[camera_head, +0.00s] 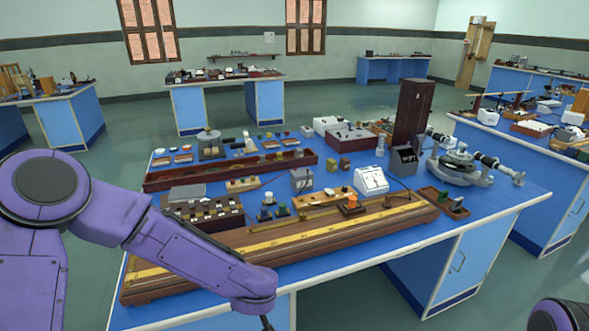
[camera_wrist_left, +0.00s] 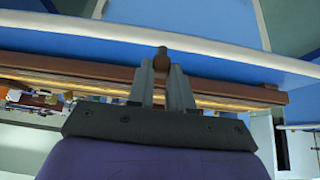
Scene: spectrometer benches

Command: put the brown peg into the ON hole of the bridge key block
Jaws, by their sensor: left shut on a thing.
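My left gripper (camera_wrist_left: 162,72) is shut on the brown peg (camera_wrist_left: 162,54); the peg's rounded brown end shows between the fingertips in the left wrist view. In the head view only a dark bit of this gripper (camera_head: 266,322) shows below the purple wrist, in front of the bench's near edge; the peg is hidden there. A dark wooden block with rows of small light pieces (camera_head: 208,214) stands on the bench behind the long meter bridge. I cannot tell whether it is the bridge key block, and no ON hole is readable. My right gripper is out of view.
The long wooden meter bridge (camera_head: 345,226) runs along the bench front. Behind it are a white meter (camera_head: 370,181), small bottles, boxes and a long dark trough (camera_head: 230,169). A spectrometer (camera_head: 458,166) stands at the right. A bare blue strip (camera_head: 480,205) lies at the bench's right front.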

